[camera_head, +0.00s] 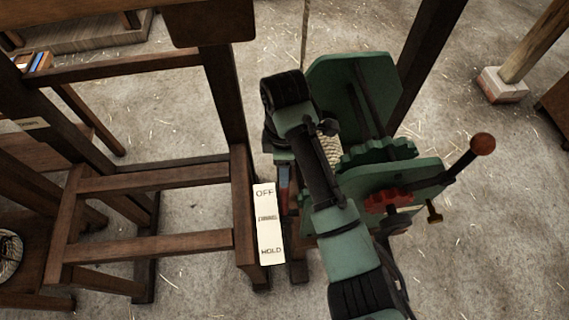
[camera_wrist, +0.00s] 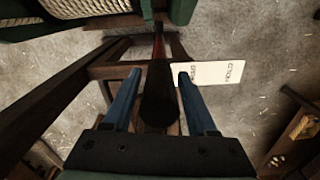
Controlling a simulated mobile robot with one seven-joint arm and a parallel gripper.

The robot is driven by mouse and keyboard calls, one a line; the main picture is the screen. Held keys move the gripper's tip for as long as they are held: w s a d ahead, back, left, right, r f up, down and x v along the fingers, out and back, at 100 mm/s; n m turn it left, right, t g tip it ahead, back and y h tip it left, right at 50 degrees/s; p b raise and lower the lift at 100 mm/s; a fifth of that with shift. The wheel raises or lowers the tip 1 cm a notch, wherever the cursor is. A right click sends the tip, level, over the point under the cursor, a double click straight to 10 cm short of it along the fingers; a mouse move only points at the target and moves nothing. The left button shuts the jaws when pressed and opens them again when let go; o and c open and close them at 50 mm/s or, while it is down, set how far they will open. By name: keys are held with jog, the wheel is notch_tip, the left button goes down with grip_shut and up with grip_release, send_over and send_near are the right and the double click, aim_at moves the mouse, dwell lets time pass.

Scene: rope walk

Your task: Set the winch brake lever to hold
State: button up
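The green winch (camera_head: 365,110) stands right of centre in the head view. A white plate (camera_head: 268,225) beside it reads OFF at its far end and HOLD at its near end; it also shows in the wrist view (camera_wrist: 212,74). The brake lever (camera_wrist: 158,98) has a thick dark grip and a red shaft. It appears near the OFF end of the plate. My gripper (camera_wrist: 159,73) is open, with one blue finger on each side of the grip and visible gaps between. In the head view my arm partly hides the lever and winch.
A dark wooden frame (camera_head: 150,180) stands directly left of the plate. A crank arm with a brown knob (camera_head: 483,143) sticks out at the winch's right. Rope (camera_wrist: 90,8) shows on the drum. A post on a brick foot (camera_head: 502,84) stands at the upper right. The straw-strewn floor at right is open.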

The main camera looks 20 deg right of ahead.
grip_shut()
dwell(1.1)
